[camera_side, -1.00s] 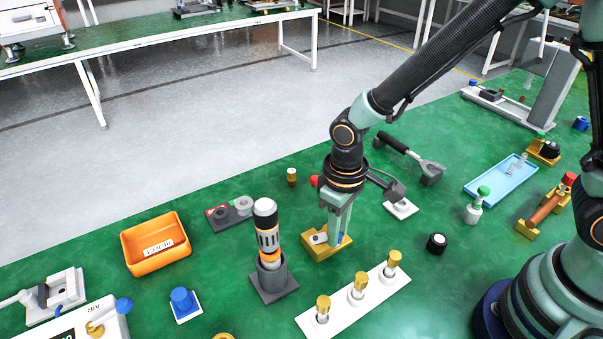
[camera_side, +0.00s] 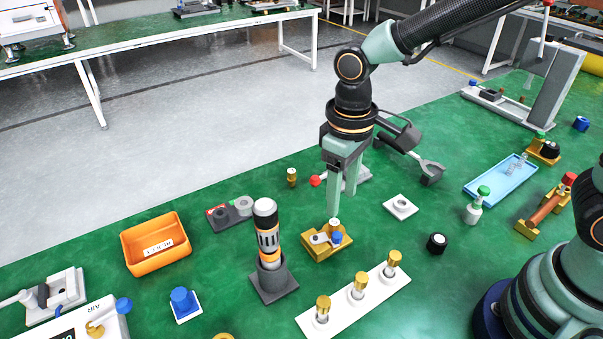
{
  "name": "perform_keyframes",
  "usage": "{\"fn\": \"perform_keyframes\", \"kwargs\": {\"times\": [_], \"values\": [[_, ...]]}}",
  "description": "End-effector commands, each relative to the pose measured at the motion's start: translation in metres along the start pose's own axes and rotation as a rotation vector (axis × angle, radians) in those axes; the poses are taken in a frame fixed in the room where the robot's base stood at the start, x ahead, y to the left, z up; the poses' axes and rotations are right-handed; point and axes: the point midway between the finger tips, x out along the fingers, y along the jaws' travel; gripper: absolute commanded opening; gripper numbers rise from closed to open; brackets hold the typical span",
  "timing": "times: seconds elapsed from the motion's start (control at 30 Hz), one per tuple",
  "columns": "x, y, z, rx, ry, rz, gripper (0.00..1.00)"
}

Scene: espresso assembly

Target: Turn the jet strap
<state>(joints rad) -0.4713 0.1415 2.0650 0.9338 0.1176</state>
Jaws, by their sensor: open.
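The jet strap (camera_side: 319,238) is a small light-grey piece lying on a yellow block (camera_side: 321,252) in the middle of the green mat. A blue knob (camera_side: 337,238) sits at its right end, and a small brass-topped piece (camera_side: 334,224) stands just behind it on the block. My gripper (camera_side: 342,206) points down with its two pale green fingers apart and nothing between them. Its fingertips appear just above and behind the block in the picture, clear of the strap. The exact height gap cannot be told.
A dark cylinder with an orange band (camera_side: 266,235) stands in a grey holder left of the block. A white strip (camera_side: 341,304) with brass-topped pieces lies in front. A red-knobbed lever (camera_side: 316,181) is behind my fingers. A white square plate (camera_side: 401,207) lies to the right.

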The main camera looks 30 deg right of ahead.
Motion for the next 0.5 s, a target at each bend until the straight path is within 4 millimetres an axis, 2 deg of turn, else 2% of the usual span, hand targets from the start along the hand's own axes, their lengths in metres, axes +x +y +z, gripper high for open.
{"fn": "perform_keyframes", "kwargs": {"times": [0.1, 0.2, 0.5], "values": [[-0.017, 0.0, -0.001, 0.0, 0.004, 0.0, 0.57], [-0.024, 0.0, 0.0, 0.0, 0.001, 0.0, 0.57], [-0.028, 0.0, 0.0, 0.0, 0.0, 0.0, 0.57]]}}
